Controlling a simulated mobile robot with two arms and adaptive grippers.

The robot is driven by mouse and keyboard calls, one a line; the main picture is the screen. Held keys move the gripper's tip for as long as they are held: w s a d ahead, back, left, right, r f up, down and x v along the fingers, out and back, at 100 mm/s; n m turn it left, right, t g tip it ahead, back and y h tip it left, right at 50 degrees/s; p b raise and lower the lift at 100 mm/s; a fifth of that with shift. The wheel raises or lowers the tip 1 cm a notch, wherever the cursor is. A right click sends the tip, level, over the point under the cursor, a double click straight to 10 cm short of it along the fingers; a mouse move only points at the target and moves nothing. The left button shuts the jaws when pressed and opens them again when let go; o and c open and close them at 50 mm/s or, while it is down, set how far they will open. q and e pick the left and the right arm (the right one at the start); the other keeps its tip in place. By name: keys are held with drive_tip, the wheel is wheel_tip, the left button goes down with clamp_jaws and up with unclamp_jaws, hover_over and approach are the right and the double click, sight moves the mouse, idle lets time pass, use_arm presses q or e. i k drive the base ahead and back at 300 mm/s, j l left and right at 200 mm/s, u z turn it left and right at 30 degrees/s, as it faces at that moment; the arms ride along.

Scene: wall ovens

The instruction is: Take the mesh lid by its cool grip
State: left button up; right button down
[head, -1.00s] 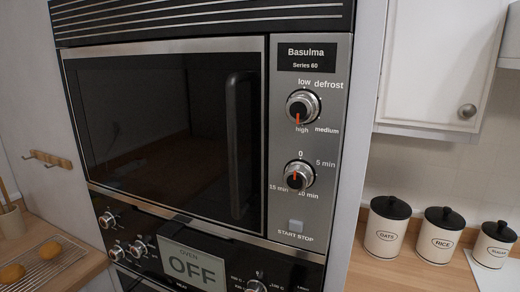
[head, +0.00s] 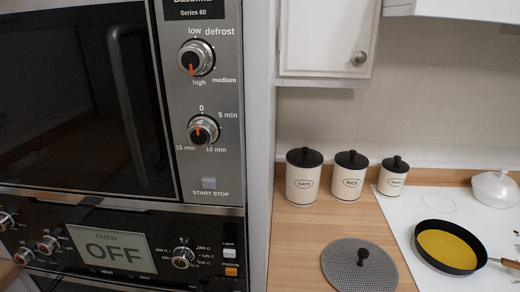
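The mesh lid (head: 348,272) is a round grey disc lying flat on the wooden counter at the lower right of the head view. Its cool grip (head: 363,256) is a small black knob standing up from the middle of the disc. Neither of my grippers shows in the head view.
A black pan (head: 447,247) with yellow contents sits on the white hob (head: 405,215) right of the lid. Several black-lidded canisters (head: 302,177) stand behind it. The wall oven (head: 90,100) rises on the left. Bare counter (head: 300,235) lies between oven housing and lid.

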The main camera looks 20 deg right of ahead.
sight(350, 265)
drive_tip(key=z, duration=1.35)
